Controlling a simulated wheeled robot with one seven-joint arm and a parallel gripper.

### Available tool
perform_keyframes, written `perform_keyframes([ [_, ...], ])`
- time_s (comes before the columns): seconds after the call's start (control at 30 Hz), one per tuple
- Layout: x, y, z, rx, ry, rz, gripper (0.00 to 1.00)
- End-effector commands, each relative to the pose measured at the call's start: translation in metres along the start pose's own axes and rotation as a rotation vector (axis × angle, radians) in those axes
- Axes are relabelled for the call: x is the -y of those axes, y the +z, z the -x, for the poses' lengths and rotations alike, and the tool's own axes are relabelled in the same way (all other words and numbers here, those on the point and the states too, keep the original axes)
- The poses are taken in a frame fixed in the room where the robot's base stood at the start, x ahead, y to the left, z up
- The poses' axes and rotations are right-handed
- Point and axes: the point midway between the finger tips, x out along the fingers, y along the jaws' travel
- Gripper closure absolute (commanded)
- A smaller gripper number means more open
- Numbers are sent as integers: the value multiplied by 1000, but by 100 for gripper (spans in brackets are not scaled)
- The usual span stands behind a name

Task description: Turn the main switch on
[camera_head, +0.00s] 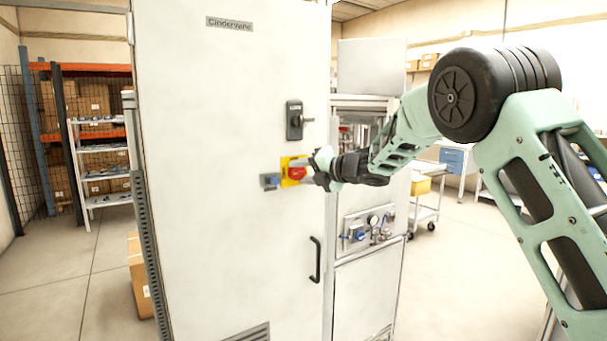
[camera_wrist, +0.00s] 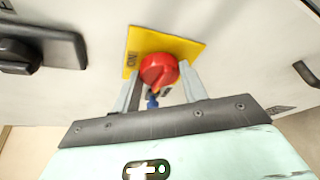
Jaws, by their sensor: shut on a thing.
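The main switch is a red rotary knob (camera_head: 297,173) on a yellow plate (camera_head: 286,178), on the front of a tall white cabinet (camera_head: 220,110). In the wrist view the red knob (camera_wrist: 159,71) sits on the yellow plate (camera_wrist: 190,50), which looks tilted there. My gripper (camera_head: 312,170) reaches the knob from the right. In the wrist view my gripper's two fingers (camera_wrist: 160,85) stand on either side of the knob, shut on it. The fingers partly hide the lower plate, and most of its lettering cannot be read.
A black pull handle (camera_head: 315,260) is below. A machine with gauges (camera_head: 370,228) stands right of the cabinet.

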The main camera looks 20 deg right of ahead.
Motion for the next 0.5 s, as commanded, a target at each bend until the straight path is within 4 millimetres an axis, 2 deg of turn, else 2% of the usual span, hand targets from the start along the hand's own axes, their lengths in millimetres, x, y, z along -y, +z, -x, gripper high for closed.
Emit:
perform_keyframes([
  [0.27, 6, 0, 0, 2, 64, -156, 80],
  [0.5, 8, -2, 0, 1, 151, -363, 80],
])
